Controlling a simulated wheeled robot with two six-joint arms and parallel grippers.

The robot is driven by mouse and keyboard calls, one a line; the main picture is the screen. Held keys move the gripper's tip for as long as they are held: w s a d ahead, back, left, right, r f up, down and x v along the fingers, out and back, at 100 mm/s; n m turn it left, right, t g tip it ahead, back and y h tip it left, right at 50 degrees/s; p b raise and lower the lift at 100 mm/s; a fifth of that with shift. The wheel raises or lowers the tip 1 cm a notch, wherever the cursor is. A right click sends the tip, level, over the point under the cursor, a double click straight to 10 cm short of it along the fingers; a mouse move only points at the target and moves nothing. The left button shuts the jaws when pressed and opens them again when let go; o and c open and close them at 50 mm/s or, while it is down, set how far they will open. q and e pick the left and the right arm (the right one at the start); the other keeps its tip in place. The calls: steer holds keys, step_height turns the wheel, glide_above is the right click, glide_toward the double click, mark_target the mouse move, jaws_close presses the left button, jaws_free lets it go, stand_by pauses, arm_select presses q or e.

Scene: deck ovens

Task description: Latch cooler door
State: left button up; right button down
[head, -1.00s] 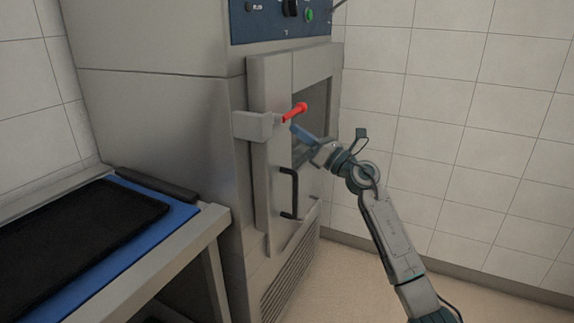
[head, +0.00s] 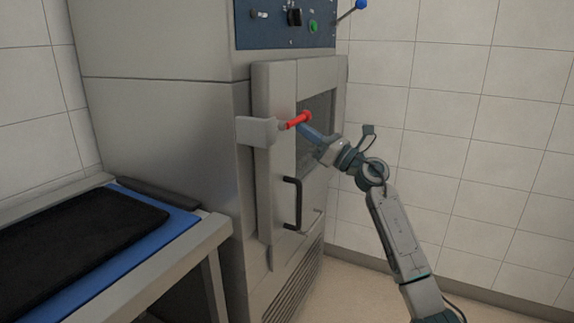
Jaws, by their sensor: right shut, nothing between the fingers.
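The cooler door (head: 284,85) stands in the front of the grey steel cabinet and looks closed or nearly so. It has a dark window and a black bar handle (head: 297,205). A latch block (head: 257,131) sits at the door's left edge, with a red lever (head: 299,120) pointing right and slightly up. My right gripper (head: 303,129) is shut and empty, its blue fingertips just below and beside the red lever. I cannot tell whether they touch it. My left gripper is not in view.
A blue control panel (head: 268,32) with knobs and a blue-tipped lever (head: 361,5) is above the door. A bench (head: 190,250) with a blue mat and black tray stands at the left. The floor at the right is clear.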

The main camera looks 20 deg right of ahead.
stand_by(0.4)
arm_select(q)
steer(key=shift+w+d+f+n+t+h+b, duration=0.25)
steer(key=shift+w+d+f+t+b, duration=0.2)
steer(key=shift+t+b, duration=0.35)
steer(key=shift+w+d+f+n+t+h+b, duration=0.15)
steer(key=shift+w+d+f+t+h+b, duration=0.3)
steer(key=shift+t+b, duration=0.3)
arm_select(e)
steer(key=v, duration=1)
steer(key=shift+s+d, duration=0.25)
steer(key=shift+s, duration=0.05)
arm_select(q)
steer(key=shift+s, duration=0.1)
arm_select(e)
steer(key=shift+f, duration=0.1)
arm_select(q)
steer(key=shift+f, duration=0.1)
arm_select(e)
steer(key=shift+f, duration=0.1)
